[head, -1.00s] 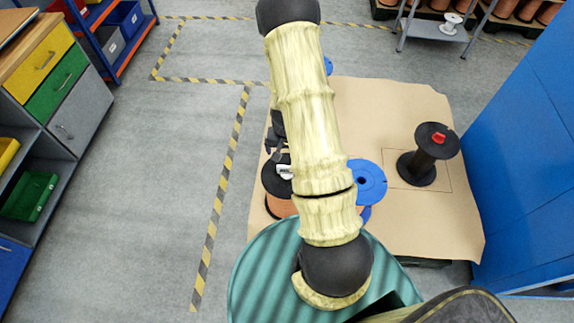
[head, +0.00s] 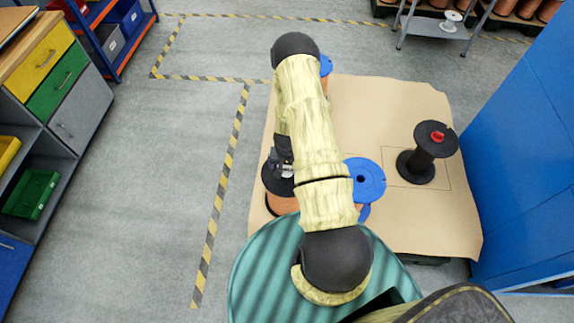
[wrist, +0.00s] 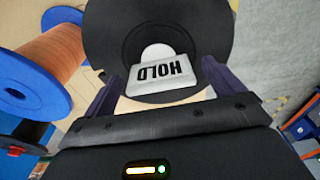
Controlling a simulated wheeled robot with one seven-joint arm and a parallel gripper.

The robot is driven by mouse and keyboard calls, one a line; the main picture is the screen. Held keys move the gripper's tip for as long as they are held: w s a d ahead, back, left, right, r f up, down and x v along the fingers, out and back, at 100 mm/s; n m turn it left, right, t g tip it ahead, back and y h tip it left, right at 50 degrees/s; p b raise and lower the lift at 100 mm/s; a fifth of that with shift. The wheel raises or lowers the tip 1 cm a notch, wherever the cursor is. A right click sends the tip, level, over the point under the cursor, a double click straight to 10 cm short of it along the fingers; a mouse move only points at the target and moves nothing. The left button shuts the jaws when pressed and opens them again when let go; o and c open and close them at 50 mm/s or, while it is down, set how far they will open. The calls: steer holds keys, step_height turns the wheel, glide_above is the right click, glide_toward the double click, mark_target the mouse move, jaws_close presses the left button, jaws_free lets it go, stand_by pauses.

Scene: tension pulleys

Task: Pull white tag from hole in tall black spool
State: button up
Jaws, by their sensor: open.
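The white tag (wrist: 163,78) with the word HOLD sits over the middle of a black spool's round top flange (wrist: 118,28) in the wrist view. A white round part shows behind it; its seat in the hole is hidden. My gripper (wrist: 160,72) is open, with one dark finger on each side of the tag; I cannot tell whether either touches it. In the head view, the black flange (head: 270,184) tops a copper-wound spool, partly hidden by my arm, and the tag (head: 288,171) shows small beside my wrist.
A blue spool (head: 364,180) stands close right of the tagged spool. A bare black spool with a red piece on top (head: 425,153) stands farther right on the brown sheet (head: 375,105). Another blue spool (head: 326,66) is behind my arm. A blue wall (head: 520,150) bounds the right side.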

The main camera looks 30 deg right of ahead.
steer(key=shift+f, duration=0.1)
steer(key=c, duration=1)
steer(key=shift+c, duration=0.2)
steer(key=shift+r+p, duration=1)
steer(key=shift+r, duration=0.65)
steer(key=shift+r+p, duration=1.25)
steer(key=shift+r, duration=0.75)
steer(key=shift+w+a+r, duration=0.15)
steer(key=shift+a+r, duration=0.05)
steer(key=shift+a, duration=0.1)
steer(key=w+a+r+n, duration=0.1)
steer(key=a+r+n, duration=0.5)
steer(key=a+r, duration=0.3)
steer(key=a, duration=0.4)
steer(key=shift+w+n+y, duration=0.3)
steer(key=shift+n+y, duration=0.1)
